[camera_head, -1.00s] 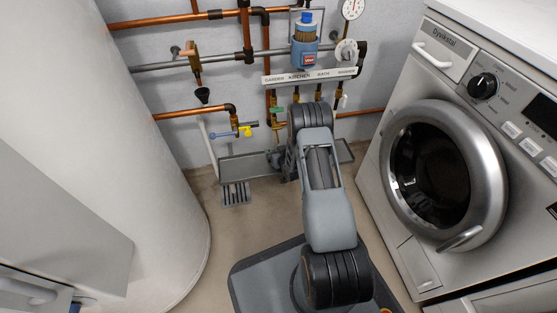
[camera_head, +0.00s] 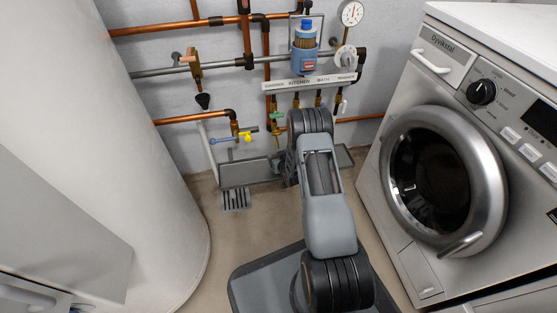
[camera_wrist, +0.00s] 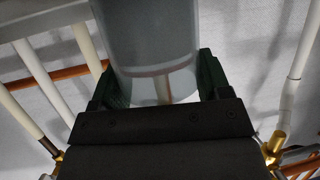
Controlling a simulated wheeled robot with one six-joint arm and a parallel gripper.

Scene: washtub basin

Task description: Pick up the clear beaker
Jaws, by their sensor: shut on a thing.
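The clear beaker (camera_wrist: 150,35) fills the upper middle of the wrist view. It is a see-through cylinder with a pale band near its near end. My gripper (camera_wrist: 158,82) has its dark green fingers on either side of the beaker, shut on it. In the head view my own arm hides most of the gripper, and I cannot make out the beaker there.
Copper and grey pipes with valves line the wall, with a blue-capped filter (camera_head: 305,50) and a label strip (camera_head: 310,80). A grey trough (camera_head: 235,173) lies below. A washing machine (camera_head: 400,215) stands right, a white cylinder (camera_head: 150,190) left. Some floor between is clear.

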